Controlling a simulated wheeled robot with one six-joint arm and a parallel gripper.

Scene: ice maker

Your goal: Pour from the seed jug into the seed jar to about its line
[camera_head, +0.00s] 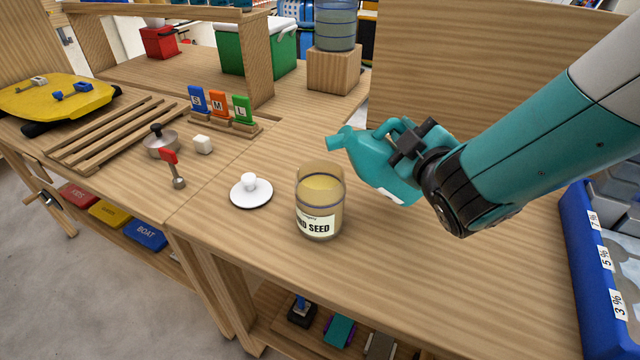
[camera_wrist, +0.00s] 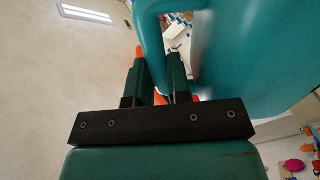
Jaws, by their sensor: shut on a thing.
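The teal seed jug (camera_head: 376,164) is held in the air to the right of and above the seed jar, tilted with its spout pointing left. My gripper (camera_head: 410,145) is shut on the jug's handle; the handle and jug body also show close up in the wrist view (camera_wrist: 235,50). The glass seed jar (camera_head: 320,203) stands upright on the bench with a label reading "SEED". Pale yellow seed fills part of it. The spout is near the jar's upper right, apart from the rim. No stream of seed shows.
A white lid (camera_head: 251,193) with a knob lies left of the jar. A blue bin (camera_head: 590,260) stands at the right. The bench right of the jar is clear.

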